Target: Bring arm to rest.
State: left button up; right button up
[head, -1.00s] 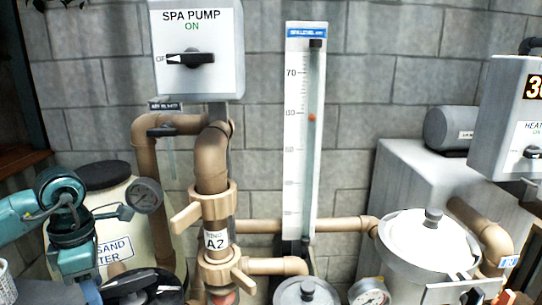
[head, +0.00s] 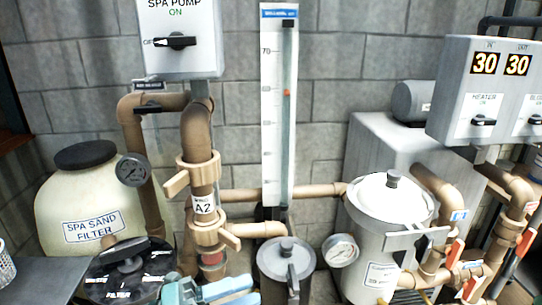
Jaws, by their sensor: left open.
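My left gripper (head: 236,291) shows at the bottom edge of the head view, teal with pale fingers, and is open with nothing seen between the fingers. It is cut off by the frame edge. It appears in front of the lower pipework, between the black filter valve (head: 125,268) and the grey lidded pot (head: 286,262). I cannot tell whether it touches anything. My right gripper is not in view.
Behind stand the spa sand filter (head: 75,205), the brown pipe with valve A2 (head: 196,140), the level gauge (head: 272,110), the white-lidded strainer (head: 390,205), a pressure gauge (head: 340,251) and heater box (head: 485,90). A grey surface (head: 45,278) lies at lower left.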

pick_arm(q)
jog(key=w+a+f+n+t+y, duration=0.1)
jog(key=a+f+n+t+y, duration=0.35)
jog(key=n, duration=0.65)
jog(key=a+f+n+t+y, duration=0.2)
jog(key=f+n+t+y, duration=0.45)
jog(key=n, duration=0.45)
jog(key=s+a+f+n+g+y+p, duration=0.1)
jog(key=s+a+f+n+g+y, duration=0.1)
jog(key=s+f+n+g+y, duration=0.3)
jog(key=s+f+n+g, duration=0.1)
jog(key=s+f+n, duration=0.3)
jog(key=f, duration=0.3)
jog(key=shift+s+a+f, duration=0.15)
jog(key=shift+s+f, duration=0.25)
jog(key=shift+s, duration=0.15)
